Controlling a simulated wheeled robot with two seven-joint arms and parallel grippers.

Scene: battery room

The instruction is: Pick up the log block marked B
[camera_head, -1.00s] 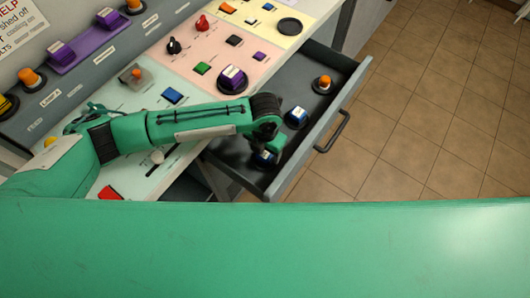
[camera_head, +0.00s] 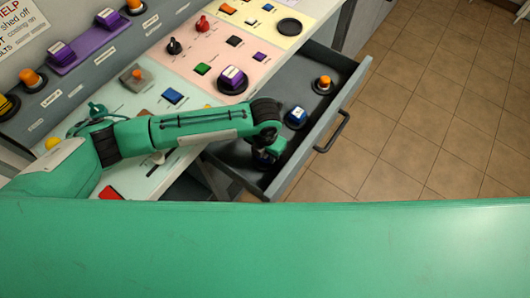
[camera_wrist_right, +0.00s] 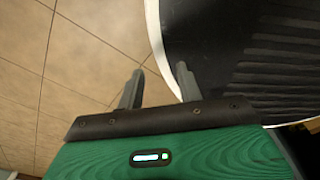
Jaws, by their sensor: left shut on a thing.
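My left gripper (camera_head: 268,156) points down into the open grey drawer (camera_head: 265,180) at its near end. It is shut on a blue block (camera_head: 277,147), which the fingers mostly hide; its marking cannot be read. Another blue block with a white label (camera_head: 297,115) sits on a dark round base in the middle of the drawer; its letter is too small to read. My right gripper (camera_wrist_right: 159,85) shows in the right wrist view with its two fingers apart and nothing between them.
An orange-topped knob (camera_head: 324,82) stands at the drawer's far end. The drawer handle (camera_head: 335,131) juts out over the tiled floor. The console (camera_head: 205,55) left of the drawer carries several knobs and blocks, including a purple one (camera_head: 232,76). A dark, pale-rimmed surface (camera_wrist_right: 235,45) lies beyond my right gripper.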

